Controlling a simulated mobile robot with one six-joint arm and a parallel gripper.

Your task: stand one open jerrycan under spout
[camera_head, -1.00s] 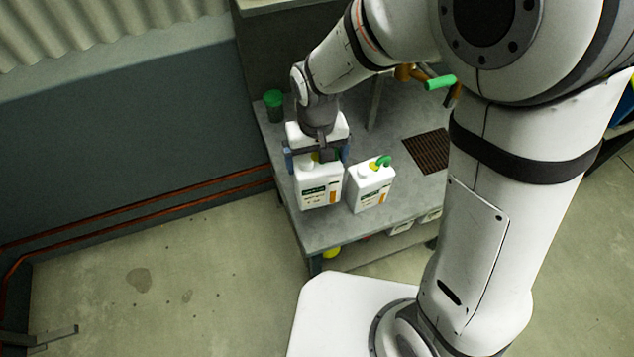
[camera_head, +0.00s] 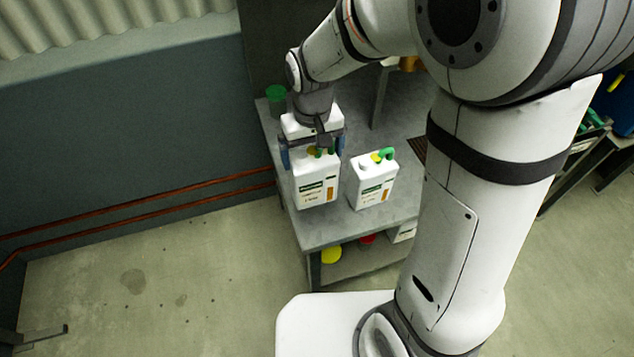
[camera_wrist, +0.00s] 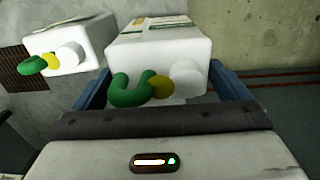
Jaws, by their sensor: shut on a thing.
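My gripper (camera_head: 312,150) is shut on a white jerrycan (camera_head: 316,188), its blue fingers on either side. The can is upright near the table's left edge; whether it touches the table I cannot tell. In the wrist view this jerrycan (camera_wrist: 160,50) shows a green curved handle, a yellow part and a round white neck or cap; open or closed is unclear. A second white jerrycan (camera_head: 373,187) stands just to its right, apart, with similar green and yellow parts; it also shows in the wrist view (camera_wrist: 70,40). The spout is not clearly visible; an orange part (camera_head: 408,63) shows behind my arm.
A green-lidded dark pot (camera_head: 276,98) is at the back left. The grey table (camera_head: 325,235) has a lower shelf with several items. A dark grate (camera_wrist: 22,68) lies beyond the second jerrycan. My arm hides the table's right side.

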